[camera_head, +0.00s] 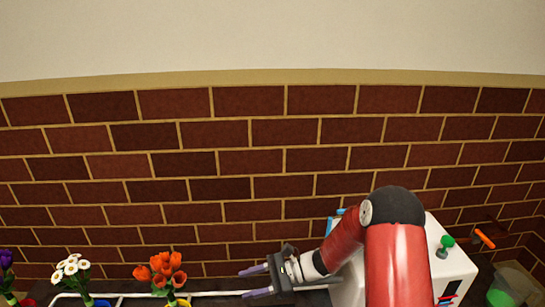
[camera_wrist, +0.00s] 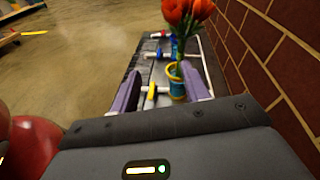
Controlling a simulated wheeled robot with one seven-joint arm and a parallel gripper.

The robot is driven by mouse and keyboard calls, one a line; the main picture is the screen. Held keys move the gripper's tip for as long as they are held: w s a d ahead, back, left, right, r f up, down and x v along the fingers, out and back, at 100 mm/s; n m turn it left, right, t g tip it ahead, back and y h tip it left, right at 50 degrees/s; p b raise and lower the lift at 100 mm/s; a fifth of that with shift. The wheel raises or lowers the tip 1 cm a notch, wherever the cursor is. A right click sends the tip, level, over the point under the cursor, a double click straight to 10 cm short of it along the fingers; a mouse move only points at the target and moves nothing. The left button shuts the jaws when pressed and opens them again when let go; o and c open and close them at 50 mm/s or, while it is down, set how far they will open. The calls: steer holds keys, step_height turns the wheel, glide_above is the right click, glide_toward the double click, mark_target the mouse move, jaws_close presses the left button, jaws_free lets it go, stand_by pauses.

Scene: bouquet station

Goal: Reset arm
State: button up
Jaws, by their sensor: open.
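My arm is red and shows at the lower right of the head view, bent to the left. My gripper (camera_head: 256,281) is open and empty at the end of it, with its fingers pointing left. In the wrist view the purple fingers of my gripper (camera_wrist: 162,97) stand apart. Orange-red tulips (camera_head: 161,272) stand left of the fingertips in the head view, apart from them. In the wrist view the tulips (camera_wrist: 187,15) rise from a teal and yellow holder (camera_wrist: 178,82) beyond the fingers.
White daisies (camera_head: 70,268) and purple flowers (camera_head: 6,272) stand farther left. A white machine (camera_head: 455,268) with a green knob (camera_head: 447,241) is behind my arm at right. A green container (camera_head: 505,292) is at the far right. A brick wall (camera_head: 250,160) closes the back.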

steer(key=s+d+r+n+t+h+p, duration=0.3)
steer(key=s+d+r+n+h, duration=0.4)
steer(key=s+d+r, duration=0.3)
steer(key=s+d+r+n+t+h+p, duration=0.3)
steer(key=s+d+r+n+t+h, duration=0.2)
steer(key=r, duration=1.2)
steer(key=s+d+n+h, duration=0.1)
steer(key=s+d+h, duration=0.2)
steer(key=s+d, duration=0.3)
steer(key=shift+s+r+n+t+h, duration=0.25)
steer(key=shift+s+n+t+h, duration=0.05)
steer(key=shift+n+h, duration=0.1)
